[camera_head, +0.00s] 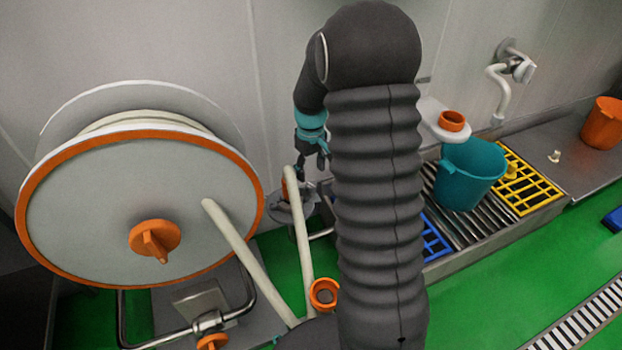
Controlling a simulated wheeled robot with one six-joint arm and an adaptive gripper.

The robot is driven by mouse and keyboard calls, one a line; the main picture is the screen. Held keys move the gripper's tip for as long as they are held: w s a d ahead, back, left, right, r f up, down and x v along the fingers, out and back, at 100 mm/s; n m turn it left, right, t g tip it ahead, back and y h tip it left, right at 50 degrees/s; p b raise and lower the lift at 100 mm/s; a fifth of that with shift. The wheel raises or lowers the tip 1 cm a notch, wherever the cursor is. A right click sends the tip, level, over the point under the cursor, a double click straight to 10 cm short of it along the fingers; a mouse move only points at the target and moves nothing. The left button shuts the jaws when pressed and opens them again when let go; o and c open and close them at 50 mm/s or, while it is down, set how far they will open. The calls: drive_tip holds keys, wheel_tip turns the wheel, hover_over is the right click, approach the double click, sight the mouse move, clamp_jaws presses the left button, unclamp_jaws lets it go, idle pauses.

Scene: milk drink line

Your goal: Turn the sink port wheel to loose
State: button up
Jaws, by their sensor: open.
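My gripper (313,163), dark with a teal band, is in the middle of the view behind my thick ribbed arm. Its fingers are apart and point down, and nothing shows between them. Just below it is a grey round fitting (283,214) with an orange part (291,184) beside the bent end of a cream hose (303,235). This looks like the sink port and its wheel, but the parts are small and partly covered. The fingers are close above the orange part; I cannot tell whether they touch it. The wheel's setting cannot be read.
A large hose reel (85,210) with an orange rim fills the left. An orange ring fitting (323,292) is lower centre. Right of my arm are a teal bucket (465,178), a yellow grate (528,190) and a wall tap (520,68). Green floor (500,285) is open at lower right.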

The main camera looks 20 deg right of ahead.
sight(312, 188)
wheel_tip(312, 188, up, 7)
drive_tip(key=shift+f, duration=0.15)
idle(0.6)
drive_tip(key=s+a+r+m+t+p, duration=0.1)
drive_tip(key=s+a+r+t, duration=0.1)
drive_tip(key=s+r, duration=0.3)
drive_tip(key=s+a+r+m+t+p, duration=0.1)
drive_tip(key=s+a+r, duration=0.4)
drive_tip(key=s, duration=0.8)
drive_tip(key=s+a+r+m+t+p, duration=0.1)
drive_tip(key=s+a+r+t+p, duration=0.1)
drive_tip(key=s+a+r, duration=0.2)
drive_tip(key=shift+s+r+t, duration=0.3)
drive_tip(key=shift+s+r, duration=1.45)
drive_tip(key=shift+s, duration=1.1)
drive_tip(key=shift+a, duration=0.1)
